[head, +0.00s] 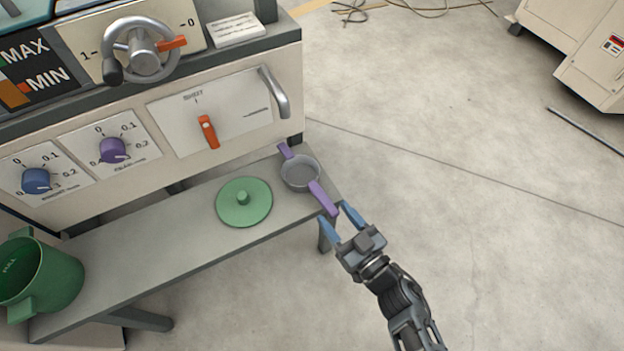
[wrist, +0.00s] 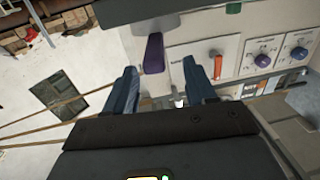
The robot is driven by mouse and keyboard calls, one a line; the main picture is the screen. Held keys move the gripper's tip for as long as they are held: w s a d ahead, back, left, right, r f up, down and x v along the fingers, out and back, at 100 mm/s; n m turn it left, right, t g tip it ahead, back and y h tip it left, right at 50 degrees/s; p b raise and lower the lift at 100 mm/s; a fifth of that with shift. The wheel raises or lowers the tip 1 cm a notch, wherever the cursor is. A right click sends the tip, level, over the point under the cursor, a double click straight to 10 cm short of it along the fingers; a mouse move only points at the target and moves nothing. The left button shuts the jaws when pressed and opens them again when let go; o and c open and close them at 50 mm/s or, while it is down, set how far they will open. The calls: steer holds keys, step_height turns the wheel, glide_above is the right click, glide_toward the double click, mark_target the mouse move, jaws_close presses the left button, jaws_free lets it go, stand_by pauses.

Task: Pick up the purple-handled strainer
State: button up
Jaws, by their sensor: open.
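The strainer (head: 300,173) has a grey round bowl and two purple handles. It rests at the right end of the grey bench. Its near purple handle (head: 323,198) points over the bench's edge toward my gripper (head: 334,213). My gripper is open, with its blue fingers near that handle's end. In the wrist view, the purple handle (wrist: 154,54) shows ahead of the gap between the fingers (wrist: 159,68). The bowl is mostly cut off there. I cannot tell whether the fingers overlap the handle's tip.
A green lid (head: 244,203) lies left of the strainer on the bench (head: 150,256). A green pot (head: 40,276) stands at the bench's left end. The machine panel (head: 220,115) with knobs and a metal handle rises behind.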

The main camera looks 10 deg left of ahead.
mark_target(325, 199)
steer(key=x, duration=0.1)
steer(key=b+x, duration=0.1)
steer(key=x, duration=0.1)
steer(key=b+x, duration=0.1)
steer(key=x, duration=0.1)
steer(key=shift+w+d+f, duration=0.1)
steer(key=shift+w+f, duration=0.15)
steer(key=shift+f, duration=0.15)
steer(key=shift+w, duration=0.25)
steer(key=shift+r, duration=0.1)
jaws_close()
